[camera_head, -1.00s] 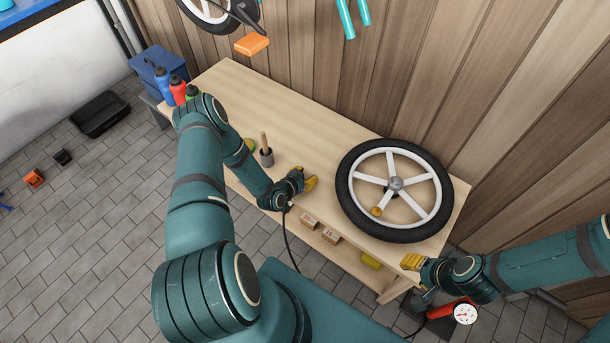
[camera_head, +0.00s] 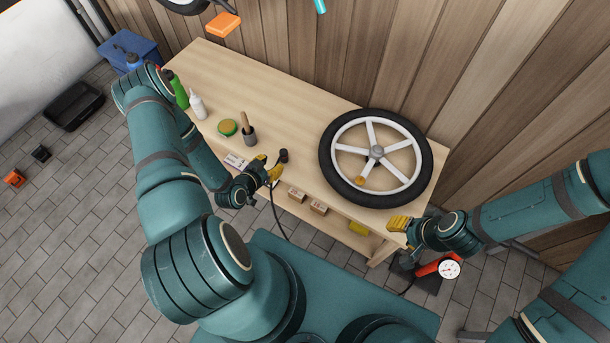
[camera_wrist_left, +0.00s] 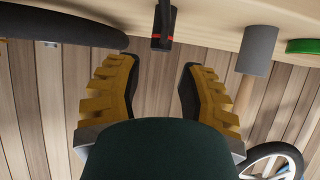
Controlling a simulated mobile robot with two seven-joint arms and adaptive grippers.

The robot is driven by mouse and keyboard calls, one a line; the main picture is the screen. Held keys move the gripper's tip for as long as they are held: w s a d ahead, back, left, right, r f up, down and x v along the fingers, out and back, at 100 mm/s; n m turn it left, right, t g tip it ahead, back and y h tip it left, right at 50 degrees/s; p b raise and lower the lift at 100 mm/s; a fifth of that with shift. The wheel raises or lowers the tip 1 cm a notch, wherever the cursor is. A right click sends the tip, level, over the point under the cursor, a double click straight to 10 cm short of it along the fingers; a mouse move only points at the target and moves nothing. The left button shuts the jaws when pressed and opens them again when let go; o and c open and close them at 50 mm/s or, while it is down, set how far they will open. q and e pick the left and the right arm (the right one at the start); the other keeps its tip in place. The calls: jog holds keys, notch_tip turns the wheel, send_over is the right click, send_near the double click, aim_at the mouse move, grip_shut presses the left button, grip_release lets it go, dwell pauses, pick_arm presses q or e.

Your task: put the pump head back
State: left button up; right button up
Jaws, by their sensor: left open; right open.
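The black pump head (camera_head: 283,155) is at the bench's front edge, just beyond my left gripper (camera_head: 268,168). In the left wrist view, the pump head (camera_wrist_left: 163,28) shows a red ring and a dark hose; it lies ahead of the spread yellow fingers (camera_wrist_left: 152,75), apart from them. The black hose (camera_head: 276,215) hangs below the bench front. The red pump with a white gauge (camera_head: 449,269) is low at the right, partly hidden. My right gripper (camera_head: 398,224) is open and empty by the bench's right front corner, above the pump.
A spoked wheel (camera_head: 327,160) lies on the bench (camera_head: 275,100), with a small orange piece (camera_head: 360,180) inside it. Boxes (camera_head: 318,208) sit below.

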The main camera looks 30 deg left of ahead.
pick_arm(q)
jog(key=w+d+r+n+g+h, duration=0.1)
jog(key=d+r+g+h, duration=0.35)
jog(key=d, duration=0.95)
jog(key=s+d+r+n+g+y, duration=0.1)
jog(key=s+d+r+g, duration=0.5)
jog(key=s+d+r, duration=0.1)
jog(key=shift+s+d+r, duration=0.15)
jog(key=shift+s+d, duration=0.3)
jog(key=shift+d, duration=0.7)
jog(key=shift+y, duration=0.25)
